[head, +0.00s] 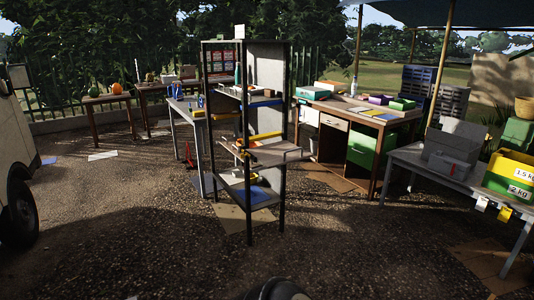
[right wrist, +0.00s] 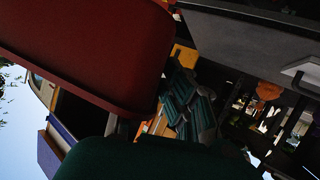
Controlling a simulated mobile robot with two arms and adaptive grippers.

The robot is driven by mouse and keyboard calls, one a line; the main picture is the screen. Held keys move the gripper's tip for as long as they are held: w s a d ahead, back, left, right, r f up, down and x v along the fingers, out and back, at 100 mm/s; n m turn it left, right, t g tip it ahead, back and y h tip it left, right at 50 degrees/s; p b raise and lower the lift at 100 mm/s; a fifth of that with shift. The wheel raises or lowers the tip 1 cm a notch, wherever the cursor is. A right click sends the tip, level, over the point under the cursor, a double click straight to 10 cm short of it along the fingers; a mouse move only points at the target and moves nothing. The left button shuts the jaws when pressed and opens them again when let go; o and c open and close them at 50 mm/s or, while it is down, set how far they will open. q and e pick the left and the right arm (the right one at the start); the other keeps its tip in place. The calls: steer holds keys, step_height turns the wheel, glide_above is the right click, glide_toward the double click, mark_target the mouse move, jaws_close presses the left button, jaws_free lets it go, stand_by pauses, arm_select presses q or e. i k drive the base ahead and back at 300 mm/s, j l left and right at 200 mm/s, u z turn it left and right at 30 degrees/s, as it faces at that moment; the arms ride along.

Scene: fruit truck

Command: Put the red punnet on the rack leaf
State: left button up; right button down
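A large red, round-cornered body (right wrist: 90,45) fills the upper left of the right wrist view, very close to the camera. It may be the red punnet, but only part of it shows. A dark green rounded shape (right wrist: 150,162) lies along the bottom of that view. I cannot make out my right gripper's fingers or whether they hold anything. In the head view, the dark metal rack (head: 249,160) stands upright in the middle. Neither gripper shows in the head view.
A desk (head: 340,103) with boxes stands behind the rack. A grey table (head: 408,157) with a grey box (head: 450,152) and yellow-green crate (head: 512,171) is at right. A white vehicle (head: 12,150) is at left. Open gravel lies before the rack.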

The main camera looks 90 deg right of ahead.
mark_target(275, 152)
steer(key=z, duration=2)
steer(key=i+l+z, duration=0.1)
steer(key=z, duration=0.3)
steer(key=i+l+z, duration=0.2)
steer(key=z, duration=0.15)
steer(key=i+l+z, duration=0.1)
steer(key=z, duration=0.3)
steer(key=i+z, duration=0.2)
steer(key=z, duration=0.15)
steer(key=i, duration=2.35)
steer(key=i+u, duration=0.15)
steer(key=i, duration=0.4)
steer(key=i+l+u, duration=0.15)
steer(key=i, duration=0.4)
steer(key=i+l+u, duration=0.2)
steer(key=i, duration=0.3)
steer(key=u, duration=2.95)
